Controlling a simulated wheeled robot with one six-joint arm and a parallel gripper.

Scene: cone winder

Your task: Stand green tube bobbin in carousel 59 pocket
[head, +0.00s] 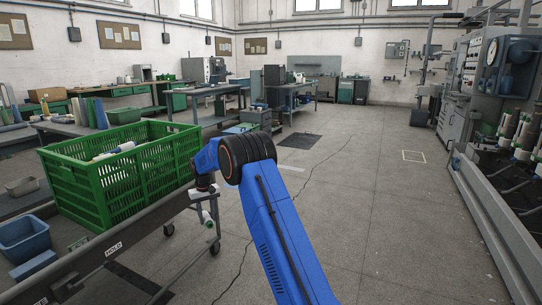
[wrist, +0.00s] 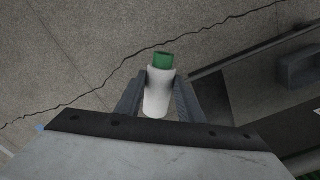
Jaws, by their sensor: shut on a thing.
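In the wrist view, a bobbin (wrist: 158,97) with a white wound body and a green tube end is between the two dark fingers of my gripper (wrist: 160,82). My gripper is shut on it, and the green end points away from the palm. The floor shows beyond it, so it is held in the air. In the head view, my blue arm reaches forward and left, and its end is beside the green crate's right side, above a grey rail; the bobbin's details are too small there. No carousel pocket marked 59 can be made out.
A green crate (head: 75,186) with white and blue items inside stands at left. A grey rail (head: 150,222) with a HOLD label runs before it. A blue bin (head: 25,238) is at lower left. A machine (head: 480,85) with several bobbins stands at right. The middle floor is clear.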

